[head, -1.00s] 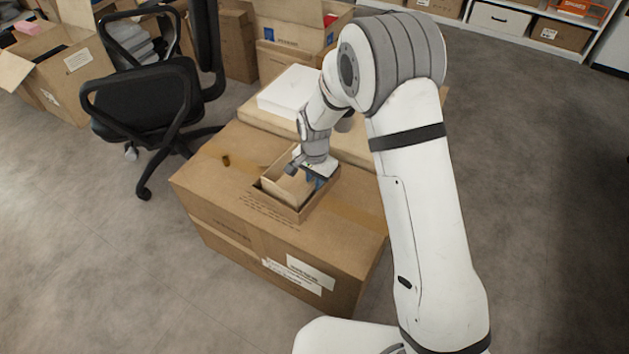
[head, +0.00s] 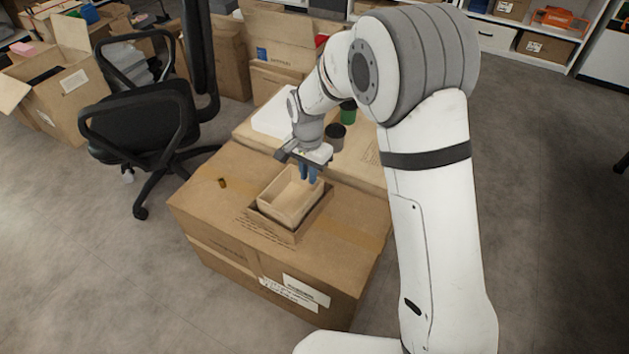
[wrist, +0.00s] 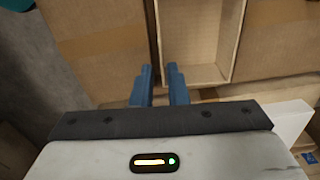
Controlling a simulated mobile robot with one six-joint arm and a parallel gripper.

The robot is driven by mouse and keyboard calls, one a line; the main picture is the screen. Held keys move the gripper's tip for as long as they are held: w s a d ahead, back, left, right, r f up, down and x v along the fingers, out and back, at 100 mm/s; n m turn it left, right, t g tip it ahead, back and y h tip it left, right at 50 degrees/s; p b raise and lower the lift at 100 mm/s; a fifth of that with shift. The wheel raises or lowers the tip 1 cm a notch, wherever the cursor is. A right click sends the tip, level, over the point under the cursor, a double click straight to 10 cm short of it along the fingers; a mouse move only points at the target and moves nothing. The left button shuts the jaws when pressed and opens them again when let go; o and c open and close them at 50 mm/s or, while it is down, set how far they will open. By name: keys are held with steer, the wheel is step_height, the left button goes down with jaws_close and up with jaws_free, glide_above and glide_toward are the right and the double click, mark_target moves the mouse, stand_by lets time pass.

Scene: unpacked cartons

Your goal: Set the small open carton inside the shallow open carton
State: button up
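The small open carton (head: 284,205) is pale tan and sits within the shallow open carton (head: 291,236), its walls rising above the shallow rim. It looks roughly upright; its underside is hidden. The shallow carton is darker brown and rests on the big closed box. In the wrist view the small carton (wrist: 196,72) shows its open inside at upper middle. My gripper (head: 308,172) is just above the small carton's far right end, with blue fingers pointing down.
The big closed box (head: 212,220) has free top around the cartons, with a small brown object (head: 222,183) at left. Behind are a white box (head: 271,117), a dark cup (head: 336,131) and a green can (head: 348,112). A black office chair (head: 140,125) stands left.

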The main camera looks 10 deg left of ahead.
steer(key=s+d+r+n, duration=0.1)
steer(key=s+d+r, duration=0.2)
steer(key=d+r, duration=0.3)
steer(key=s+d+r+n, duration=0.1)
steer(key=s+d+r, duration=0.3)
steer(key=d, duration=0.5)
steer(key=s+d+r+n, duration=0.1)
steer(key=s+d, duration=0.4)
steer(key=s, duration=0.2)
steer(key=s+d+r+n+t, duration=0.1)
steer(key=s+d+r+n, duration=0.1)
steer(key=s+d, duration=0.3)
steer(key=s, duration=0.2)
steer(key=shift+s+d+r, duration=0.15)
steer(key=shift+s+r, duration=0.1)
steer(key=shift+s, duration=0.15)
